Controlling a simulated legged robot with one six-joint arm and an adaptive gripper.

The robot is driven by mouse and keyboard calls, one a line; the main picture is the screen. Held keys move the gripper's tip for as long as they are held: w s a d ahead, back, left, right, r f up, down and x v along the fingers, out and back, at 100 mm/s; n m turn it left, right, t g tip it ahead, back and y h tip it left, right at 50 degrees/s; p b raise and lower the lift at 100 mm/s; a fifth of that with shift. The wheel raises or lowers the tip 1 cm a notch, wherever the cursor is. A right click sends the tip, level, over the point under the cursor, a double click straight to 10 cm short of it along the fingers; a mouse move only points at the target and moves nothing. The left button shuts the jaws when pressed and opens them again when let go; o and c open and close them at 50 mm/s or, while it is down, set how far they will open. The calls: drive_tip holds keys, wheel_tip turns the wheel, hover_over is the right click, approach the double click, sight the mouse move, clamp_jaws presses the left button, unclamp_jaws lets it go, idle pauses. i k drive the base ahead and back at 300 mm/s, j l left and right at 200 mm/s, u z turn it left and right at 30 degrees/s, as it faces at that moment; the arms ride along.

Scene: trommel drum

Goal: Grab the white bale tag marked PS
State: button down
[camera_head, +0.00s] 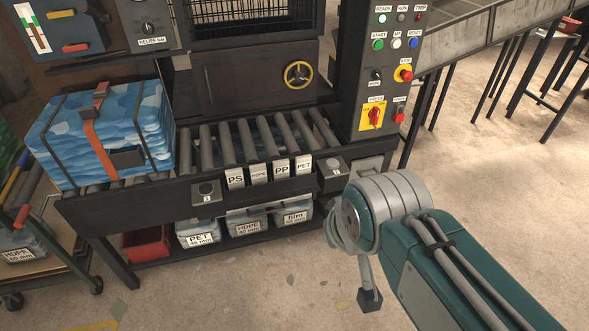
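The white bale tag marked PS (235,178) hangs on the dark front rail of the roller conveyor. It is the leftmost in a row with the HDPE tag (259,173), the PP tag (281,168) and the PET tag (304,165). My gripper (368,298) is to the right of and lower in the picture than the PS tag, well apart from it. One dark fingertip shows below my grey wrist; the rest is largely hidden by the wrist, so its opening cannot be judged.
A strapped blue bale (105,130) sits on the conveyor's left end. A round button box (207,193) is left of the PS tag, another (333,166) right of the PET tag. Labelled bales and a red bin (146,245) lie below. A control panel (385,70) stands behind. Front floor is mostly clear.

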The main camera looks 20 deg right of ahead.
sight(234, 178)
drive_tip(key=i+j, duration=0.2)
drive_tip(key=i, duration=0.25)
drive_tip(key=i+j, duration=0.25)
drive_tip(key=i, duration=0.2)
drive_tip(key=i+j, duration=0.2)
drive_tip(key=i, duration=0.25)
